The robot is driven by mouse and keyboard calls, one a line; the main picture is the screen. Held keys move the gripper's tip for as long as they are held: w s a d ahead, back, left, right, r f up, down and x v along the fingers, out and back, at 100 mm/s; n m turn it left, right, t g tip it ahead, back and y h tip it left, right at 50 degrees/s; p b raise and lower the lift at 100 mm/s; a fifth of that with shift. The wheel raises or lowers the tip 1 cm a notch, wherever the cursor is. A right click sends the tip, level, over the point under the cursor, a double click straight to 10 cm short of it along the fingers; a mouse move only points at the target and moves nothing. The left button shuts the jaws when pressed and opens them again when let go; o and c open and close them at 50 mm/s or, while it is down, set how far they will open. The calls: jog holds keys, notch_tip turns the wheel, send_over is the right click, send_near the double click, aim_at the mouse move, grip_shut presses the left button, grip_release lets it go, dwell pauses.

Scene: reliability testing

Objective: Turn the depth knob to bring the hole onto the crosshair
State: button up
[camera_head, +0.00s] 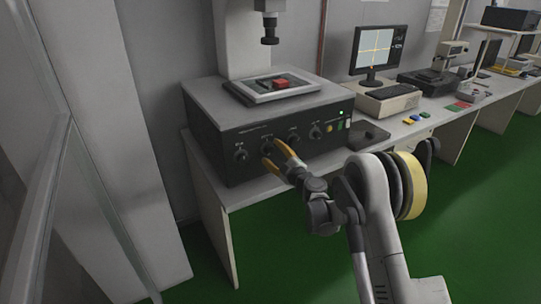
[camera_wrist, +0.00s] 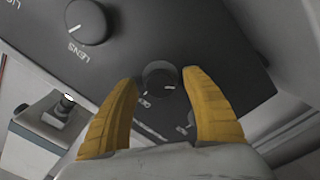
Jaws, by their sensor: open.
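The black control panel (camera_head: 275,141) is on the front of the grey microscope base and carries a row of round dark knobs. My gripper (camera_head: 276,152) is open in front of the panel, its yellow fingers at the second knob from the left. In the wrist view my gripper (camera_wrist: 163,82) has one finger on each side of a dark knob (camera_wrist: 159,75) with a pale pointer line; contact is not clear. Its label is partly covered and unreadable. The monitor (camera_head: 377,49) shows a yellow crosshair; the hole is too small to make out.
Another knob labelled LENS (camera_wrist: 88,22) sits beside the gripped area in the wrist view. A red part (camera_head: 281,84) lies on the stage below the objective (camera_head: 269,34). A dark pad (camera_head: 370,133) and small coloured blocks (camera_head: 415,118) lie on the bench to the right.

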jog(key=shift+w+a, duration=0.4)
jog(key=shift+w, duration=0.15)
jog(key=c, duration=1.2)
